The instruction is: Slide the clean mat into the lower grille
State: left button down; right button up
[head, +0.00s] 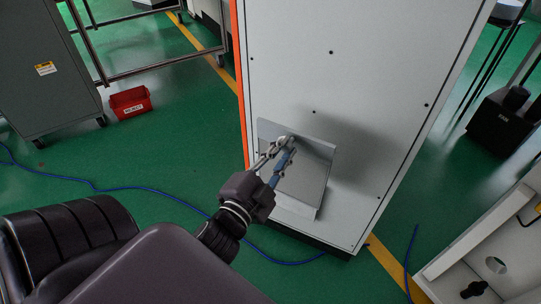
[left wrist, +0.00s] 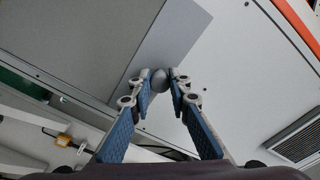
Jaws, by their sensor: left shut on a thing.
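My left gripper (head: 285,148) is at a grey plate (head: 308,182) low on the front of a tall white cabinet (head: 345,75). The plate has bent edges and looks like a cover; whether it is hinged or loose I cannot tell. In the left wrist view the fingers (left wrist: 163,84) are shut on a round grey knob (left wrist: 160,78) in front of the plate (left wrist: 185,30). A dark slatted grille (left wrist: 300,140) shows at the right of that view; I cannot tell whether it is the lower one. I cannot make out a mat. My right gripper is not in view.
A red bin (head: 130,102) lies on the green floor beside a grey wheeled cabinet (head: 48,70). A blue cable (head: 150,188) runs across the floor. A white open box (head: 490,250) stands at the lower right. Floor left of the white cabinet is mostly clear.

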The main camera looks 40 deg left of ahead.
pick_arm(q)
jog(key=a+f+b, duration=0.3)
jog(key=a+f, duration=0.1)
jog(key=f, duration=0.1)
jog(key=w, duration=0.7)
jog(key=shift+a+r+n+y, duration=0.2)
jog(key=shift+a+n+y, duration=0.1)
jog(key=shift+a, duration=0.1)
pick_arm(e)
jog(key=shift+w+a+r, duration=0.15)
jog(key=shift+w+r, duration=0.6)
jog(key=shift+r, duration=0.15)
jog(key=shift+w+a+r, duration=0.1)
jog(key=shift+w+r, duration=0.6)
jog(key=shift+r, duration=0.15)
pick_arm(q)
jog(key=shift+w, duration=0.1)
